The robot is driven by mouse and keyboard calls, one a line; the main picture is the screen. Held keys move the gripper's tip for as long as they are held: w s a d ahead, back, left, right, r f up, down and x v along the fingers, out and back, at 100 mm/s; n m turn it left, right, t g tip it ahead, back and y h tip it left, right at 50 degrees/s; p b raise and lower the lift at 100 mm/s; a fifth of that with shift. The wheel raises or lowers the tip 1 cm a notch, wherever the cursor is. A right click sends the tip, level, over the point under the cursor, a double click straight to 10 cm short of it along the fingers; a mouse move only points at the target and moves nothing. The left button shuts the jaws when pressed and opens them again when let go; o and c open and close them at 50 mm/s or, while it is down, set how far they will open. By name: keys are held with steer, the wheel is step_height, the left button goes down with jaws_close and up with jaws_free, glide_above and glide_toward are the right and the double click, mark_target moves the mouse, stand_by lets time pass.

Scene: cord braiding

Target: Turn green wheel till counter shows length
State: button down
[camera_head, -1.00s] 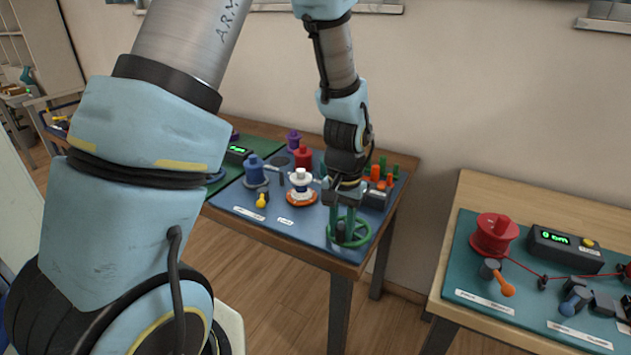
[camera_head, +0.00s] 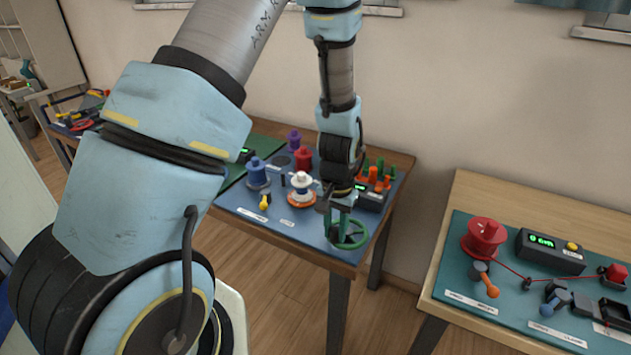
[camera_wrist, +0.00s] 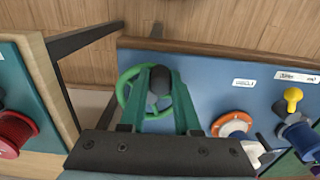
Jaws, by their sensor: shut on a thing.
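The green wheel (camera_head: 361,235) lies flat at the front right corner of the blue mat (camera_head: 290,232). Its rim and dark crank knob also show in the wrist view (camera_wrist: 122,92). My gripper (camera_head: 337,232) points down at the left part of the wheel. Its green fingers (camera_wrist: 158,95) are closed around the dark knob (camera_wrist: 158,78). A dark counter box (camera_head: 371,198) with a yellow button stands behind the wheel, and its reading cannot be made out.
White, blue, red and purple spools stand left of the wheel, with the white spool (camera_head: 301,181) nearest. Orange and green pegs (camera_head: 376,180) stand behind. A separate table at right holds a red spool (camera_head: 484,237) and a lit counter (camera_head: 549,250).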

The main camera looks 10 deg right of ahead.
mark_target(365, 240)
steer(key=w, duration=0.3)
steer(key=shift+a, duration=0.4)
steer(key=w+d, duration=0.2)
steer(key=w, duration=0.1)
steer(key=shift+w, duration=0.25)
steer(key=d, duration=0.1)
steer(key=w+d, duration=0.1)
steer(key=d, duration=0.2)
steer(key=s+d, duration=0.2)
steer(key=shift+d, duration=0.3)
steer(key=s, duration=0.2)
steer(key=s+d, duration=0.1)
steer(key=s, duration=0.1)
steer(key=shift+p, duration=0.3)
steer(key=s, duration=0.1)
steer(key=s+a, duration=0.1)
steer(key=shift+s+a, duration=0.25)
steer(key=shift+s, duration=0.05)
steer(key=a, duration=0.5)
steer(key=shift+s+a, duration=0.3)
steer(key=shift+a, duration=0.05)
steer(key=shift+w+a, duration=0.3)
steer(key=shift+a, duration=0.15)
